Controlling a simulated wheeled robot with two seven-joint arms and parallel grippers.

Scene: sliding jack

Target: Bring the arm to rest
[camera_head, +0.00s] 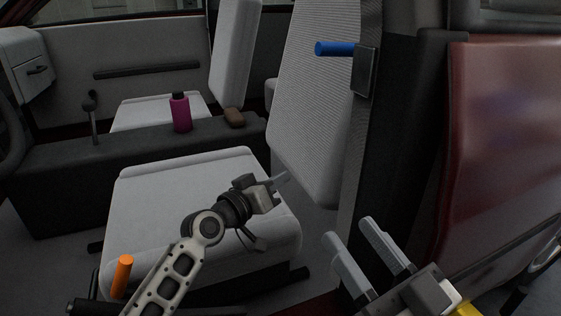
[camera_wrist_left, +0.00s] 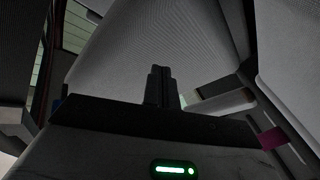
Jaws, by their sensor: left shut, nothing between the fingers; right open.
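My left arm comes in from the lower left in the head view, over the near car seat. My left gripper (camera_head: 277,182) is shut and empty, held above the right side of the seat cushion (camera_head: 150,200) near the foot of the backrest (camera_head: 315,100). In the left wrist view its shut fingers (camera_wrist_left: 160,86) point toward a pale ribbed surface. My right gripper (camera_head: 362,250) is at the lower right in the head view, with its two grey fingers apart and nothing between them.
An orange cylinder (camera_head: 122,276) stands at the seat's front left. A blue cylinder (camera_head: 334,49) juts from a dark block on the belt pillar. A magenta bottle (camera_head: 181,112) and a brown object (camera_head: 234,117) sit on the console. A dark red door panel (camera_head: 500,150) bounds the right.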

